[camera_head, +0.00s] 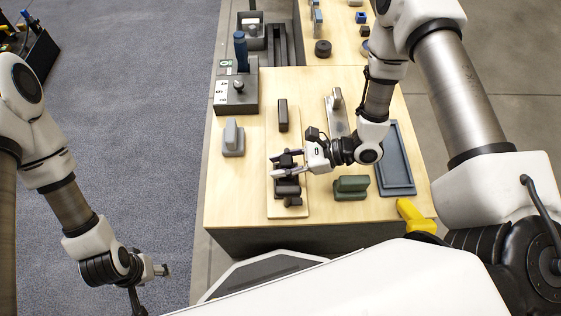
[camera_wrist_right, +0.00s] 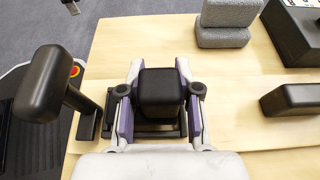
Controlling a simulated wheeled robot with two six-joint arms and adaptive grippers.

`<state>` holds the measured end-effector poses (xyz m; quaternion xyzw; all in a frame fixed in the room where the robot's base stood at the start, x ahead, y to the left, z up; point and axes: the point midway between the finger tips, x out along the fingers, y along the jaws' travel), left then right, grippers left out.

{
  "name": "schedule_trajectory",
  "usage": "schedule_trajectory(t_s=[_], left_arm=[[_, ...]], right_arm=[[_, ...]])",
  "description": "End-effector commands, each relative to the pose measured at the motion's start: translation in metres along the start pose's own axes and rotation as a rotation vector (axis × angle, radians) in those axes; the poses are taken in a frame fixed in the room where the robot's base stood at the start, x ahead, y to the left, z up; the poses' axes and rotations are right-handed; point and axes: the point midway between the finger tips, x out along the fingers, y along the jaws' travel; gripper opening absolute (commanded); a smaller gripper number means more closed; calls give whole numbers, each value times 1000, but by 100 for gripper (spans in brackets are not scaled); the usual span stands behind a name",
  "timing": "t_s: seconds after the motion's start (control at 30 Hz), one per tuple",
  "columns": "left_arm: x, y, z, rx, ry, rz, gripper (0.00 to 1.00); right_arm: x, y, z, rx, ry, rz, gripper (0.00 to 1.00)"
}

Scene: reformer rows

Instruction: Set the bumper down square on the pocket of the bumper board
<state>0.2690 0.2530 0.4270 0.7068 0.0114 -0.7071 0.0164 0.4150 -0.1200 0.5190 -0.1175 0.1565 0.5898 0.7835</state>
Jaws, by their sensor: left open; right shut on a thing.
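The bumper (camera_wrist_right: 160,92) is a black block held between the fingers of my right gripper (camera_wrist_right: 160,100). In the head view my right gripper (camera_head: 280,167) is over the middle of the bumper board (camera_head: 274,211), a narrow pale wooden board. In the wrist view the bumper is over a black pocket frame (camera_wrist_right: 155,129), roughly in line with it. I cannot tell whether it touches the pocket; the block and fingers hide most of the inside. My left gripper (camera_head: 160,270) is open and empty, off the table at the lower left.
A black padded post (camera_wrist_right: 43,85) stands near the pocket. A yellow object (camera_head: 415,215) is at the table corner.

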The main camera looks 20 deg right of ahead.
Motion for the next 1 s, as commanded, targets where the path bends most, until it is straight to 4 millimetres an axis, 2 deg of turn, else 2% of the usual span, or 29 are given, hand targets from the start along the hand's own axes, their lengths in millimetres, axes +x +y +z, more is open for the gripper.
schedule_trajectory(t_s=[0.63, 0.67, 0.7, 0.73, 1.0], left_arm=[[11, 0, 0, 0, 0, 0, 59], [10, 0, 0, 0, 0, 0, 59], [10, 0, 0, 0, 0, 0, 59], [10, 0, 0, 0, 0, 0, 59], [10, 0, 0, 0, 0, 0, 59]], right_arm=[[7, 0, -16, -1, 0, 0, 0], [6, 0, -15, -1, 0, 0, 40], [6, 0, -15, -1, 0, 0, 54], [6, 0, -15, -1, 0, 0, 62], [6, 0, -15, 0, 0, 0, 62]])
